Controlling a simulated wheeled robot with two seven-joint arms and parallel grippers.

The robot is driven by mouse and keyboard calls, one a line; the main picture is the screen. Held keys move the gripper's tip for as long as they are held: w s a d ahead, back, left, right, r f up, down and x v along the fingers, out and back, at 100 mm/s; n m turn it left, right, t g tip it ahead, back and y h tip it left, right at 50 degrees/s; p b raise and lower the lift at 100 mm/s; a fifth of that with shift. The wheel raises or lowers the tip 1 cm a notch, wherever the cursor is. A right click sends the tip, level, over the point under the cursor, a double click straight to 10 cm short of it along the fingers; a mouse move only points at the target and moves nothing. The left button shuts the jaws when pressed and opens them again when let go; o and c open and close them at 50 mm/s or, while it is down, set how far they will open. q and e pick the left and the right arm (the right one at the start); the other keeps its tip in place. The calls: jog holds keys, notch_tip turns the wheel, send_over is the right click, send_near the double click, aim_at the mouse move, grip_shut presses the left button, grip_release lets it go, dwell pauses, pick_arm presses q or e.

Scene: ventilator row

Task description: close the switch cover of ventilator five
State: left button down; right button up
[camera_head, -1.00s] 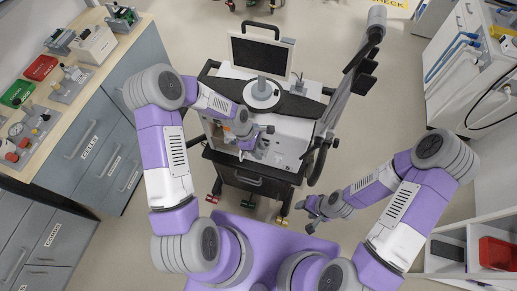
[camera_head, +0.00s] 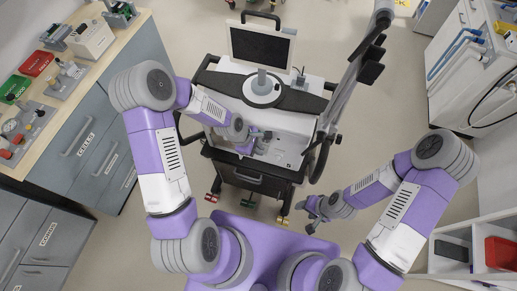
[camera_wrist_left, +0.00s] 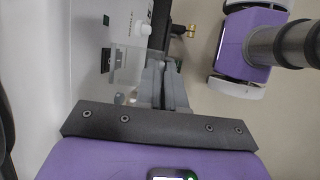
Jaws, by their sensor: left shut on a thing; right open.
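The ventilator (camera_head: 288,125) stands in front of me, with a dark screen (camera_head: 262,43) on top. My left gripper (camera_head: 259,147) is at its near front face. In the left wrist view the gripper (camera_wrist_left: 163,82) is shut at a clear, see-through switch cover (camera_wrist_left: 130,60) beside the white panel (camera_wrist_left: 88,40). The fingers hide part of the cover, and its exact angle is hard to tell. A small black switch (camera_wrist_left: 106,60) shows beside the cover. My right gripper (camera_head: 314,214) is open and empty, apart from the ventilator at its lower right.
A counter (camera_head: 62,112) with small devices and coloured boxes lies at the left. A jointed grey arm (camera_head: 352,75) rises at the ventilator's right. White shelves with a red bin (camera_head: 500,252) are at the lower right. Floor is clear around the ventilator.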

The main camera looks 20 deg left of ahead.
pick_arm(q)
notch_tip(320, 180, down, 9)
jog(key=w+m+t+h+b, duration=0.2)
jog(key=m+t+b, duration=0.2)
jog(key=t+b, duration=1)
jog(key=shift+w+r+t+h+b, duration=0.2)
jog(key=shift+w+t+h+b, duration=0.15)
jog(key=shift+b, duration=3.25)
jog(key=c, duration=1.2)
grip_release()
jog(key=shift+c, duration=0.2)
